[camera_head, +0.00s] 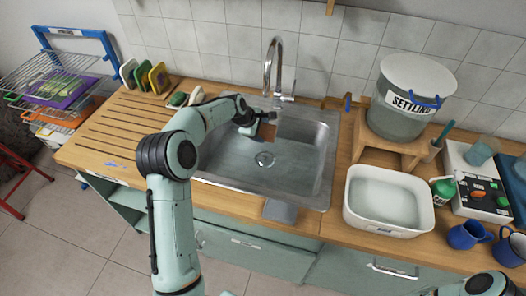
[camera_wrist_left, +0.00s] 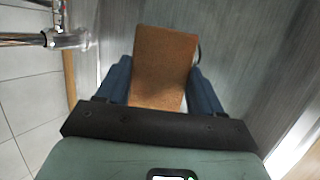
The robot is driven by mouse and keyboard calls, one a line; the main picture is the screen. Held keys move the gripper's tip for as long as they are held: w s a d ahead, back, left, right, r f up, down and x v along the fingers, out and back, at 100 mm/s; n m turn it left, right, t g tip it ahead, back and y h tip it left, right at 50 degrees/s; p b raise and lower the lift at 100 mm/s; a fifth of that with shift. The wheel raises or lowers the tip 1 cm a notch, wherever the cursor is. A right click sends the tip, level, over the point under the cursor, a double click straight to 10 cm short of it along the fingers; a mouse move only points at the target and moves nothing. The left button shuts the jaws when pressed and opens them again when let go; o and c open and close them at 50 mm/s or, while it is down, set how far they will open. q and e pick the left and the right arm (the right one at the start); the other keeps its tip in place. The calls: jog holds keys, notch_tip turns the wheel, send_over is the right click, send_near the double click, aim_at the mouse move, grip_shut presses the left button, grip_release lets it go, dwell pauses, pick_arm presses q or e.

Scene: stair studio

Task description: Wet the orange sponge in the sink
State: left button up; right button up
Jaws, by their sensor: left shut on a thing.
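The orange sponge (camera_head: 267,131) is a brownish-orange block over the back of the metal sink (camera_head: 235,179), partly hidden by my gripper. My left gripper (camera_head: 257,128) is shut on it, just below and in front of the faucet (camera_head: 268,66). In the left wrist view the sponge (camera_wrist_left: 164,62) sits between the two blue fingers of my left gripper (camera_wrist_left: 162,85), its flat face showing. The faucet (camera_wrist_left: 65,39) is at the upper left there. I see no water stream from the spout. Only a piece of my right arm shows at the lower right; its gripper is out of frame.
A white basin of liquid (camera_head: 392,172) stands right of the sink, with a "SETTLING" bucket (camera_head: 398,121) on a wooden stand behind it. Several colored sponges (camera_head: 158,78) stand at the back left beside a slatted wooden drainboard (camera_head: 112,130). Blue mugs (camera_head: 467,236) stand far right.

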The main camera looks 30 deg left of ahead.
aim_at(266, 126)
dwell(0.4)
pick_arm(q)
jog(key=shift+r+p, duration=0.4)
jog(key=shift+r, duration=1.05)
jog(key=shift+w+r, duration=0.2)
jog(key=shift+r, duration=0.25)
jog(key=shift+s+r, duration=0.15)
jog(key=shift+s, duration=0.1)
pick_arm(e)
jog(key=shift+w+r, duration=0.5)
jog(key=shift+w, duration=0.1)
pick_arm(q)
jog(key=shift+w, duration=0.1)
pick_arm(e)
jog(key=shift+w, duration=0.1)
